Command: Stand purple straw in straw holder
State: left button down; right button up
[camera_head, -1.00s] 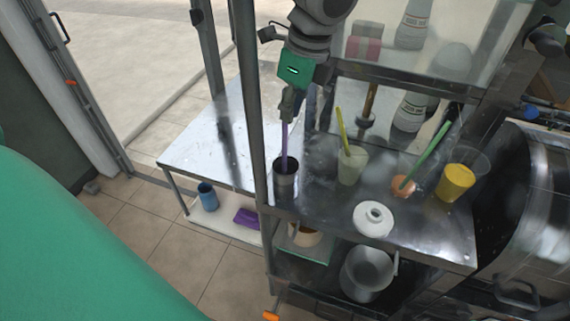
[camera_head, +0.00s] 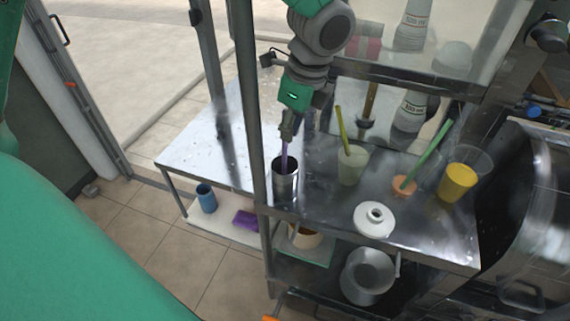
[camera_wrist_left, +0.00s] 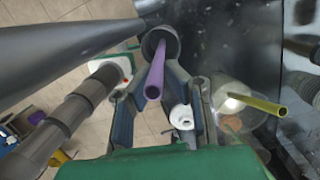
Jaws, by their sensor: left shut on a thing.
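The purple straw (camera_head: 284,160) stands with its lower end inside the mouth of a dark-rimmed metal cup, the straw holder (camera_head: 286,185). The holder is upright near the left end of the steel counter. My left gripper (camera_head: 287,132) is above the holder, shut on the upper part of the straw. In the left wrist view the straw (camera_wrist_left: 155,75) runs between the fingers of the left gripper (camera_wrist_left: 153,100) down into the round holder (camera_wrist_left: 172,45). The straw's lower tip is hidden inside the holder. My right gripper is not in view.
A pale cup with a yellow-green straw (camera_head: 351,165) stands right of the holder. Farther right are an orange cup with a green straw (camera_head: 403,187) and a yellow cup (camera_head: 457,183). A white ring-shaped lid (camera_head: 374,219) lies in front. A vertical post (camera_head: 249,110) stands left.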

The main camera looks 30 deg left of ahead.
pick_arm(q)
jog(key=shift+d+f, duration=0.15)
jog(key=shift+f, duration=0.4)
jog(key=c, duration=1.5)
grip_release()
jog(key=shift+c, duration=0.2)
notch_tip(320, 180, up, 7)
jog(key=p, duration=0.2)
